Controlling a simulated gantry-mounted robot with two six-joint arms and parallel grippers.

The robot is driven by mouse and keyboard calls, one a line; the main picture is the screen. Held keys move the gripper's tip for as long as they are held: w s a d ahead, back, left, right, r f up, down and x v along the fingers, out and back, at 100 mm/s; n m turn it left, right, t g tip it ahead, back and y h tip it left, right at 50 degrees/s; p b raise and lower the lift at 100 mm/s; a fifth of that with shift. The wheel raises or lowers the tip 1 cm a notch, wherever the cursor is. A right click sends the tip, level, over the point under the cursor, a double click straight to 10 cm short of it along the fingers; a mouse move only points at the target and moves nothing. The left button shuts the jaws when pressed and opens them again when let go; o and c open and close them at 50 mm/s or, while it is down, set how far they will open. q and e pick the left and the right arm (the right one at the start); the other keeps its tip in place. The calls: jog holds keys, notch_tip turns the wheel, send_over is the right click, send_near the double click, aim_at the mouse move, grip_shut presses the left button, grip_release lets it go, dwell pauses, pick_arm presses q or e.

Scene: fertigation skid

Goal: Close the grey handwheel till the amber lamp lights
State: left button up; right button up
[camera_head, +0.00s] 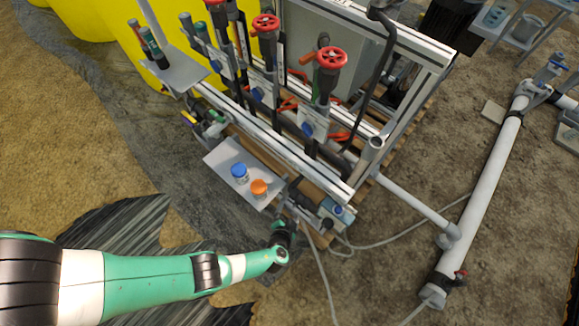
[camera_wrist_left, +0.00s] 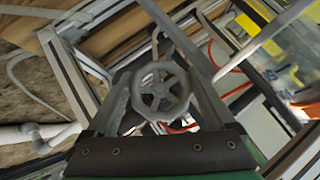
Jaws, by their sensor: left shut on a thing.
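The grey handwheel (camera_wrist_left: 160,88) is a small spoked wheel in the middle of the left wrist view. My left gripper (camera_wrist_left: 163,99) has one finger on each side of its rim and is shut on it. In the head view my left gripper (camera_head: 284,229) is at the low front end of the skid, below the grey shelf. There the handwheel is too small and covered to make out. My right gripper is not in view.
Red handwheels (camera_head: 331,58) stand higher on the skid frame.

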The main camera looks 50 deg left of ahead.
pick_arm(q)
jog(key=shift+y, duration=0.4)
dwell(0.3)
